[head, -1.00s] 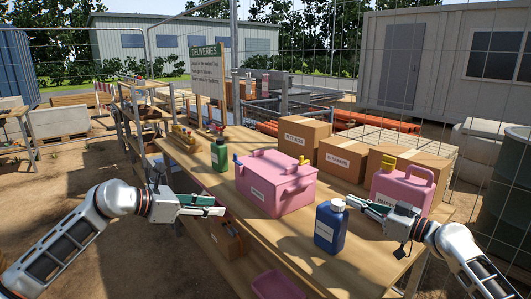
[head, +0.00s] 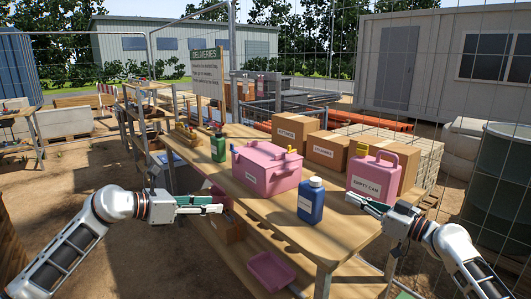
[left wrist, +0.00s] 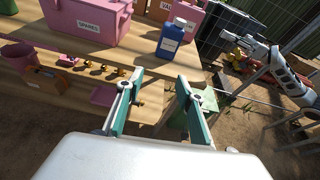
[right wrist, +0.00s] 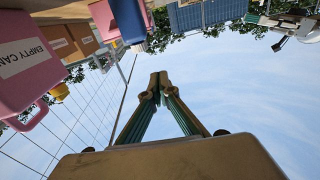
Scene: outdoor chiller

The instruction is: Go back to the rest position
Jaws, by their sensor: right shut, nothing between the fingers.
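My left gripper (head: 221,209) is held out in front of the workbench (head: 335,240) at the left. In the left wrist view its two fingers (left wrist: 160,77) stand apart with nothing between them. My right gripper (head: 352,197) appears near the pink can labelled EMPTY CAN (head: 371,172); whether they touch cannot be told from the head view. In the right wrist view its fingertips (right wrist: 159,76) meet, with sky behind and nothing held. Both arms are bent, with the grippers pointing inward.
On the bench stand a pink lidded box (head: 268,172), a blue bottle (head: 311,201), a green bottle (head: 218,147) and cardboard boxes (head: 327,150). A pink tray (head: 270,272) lies on the lower shelf. A dark green barrel (head: 500,190) stands at the right. Bare ground lies at the left.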

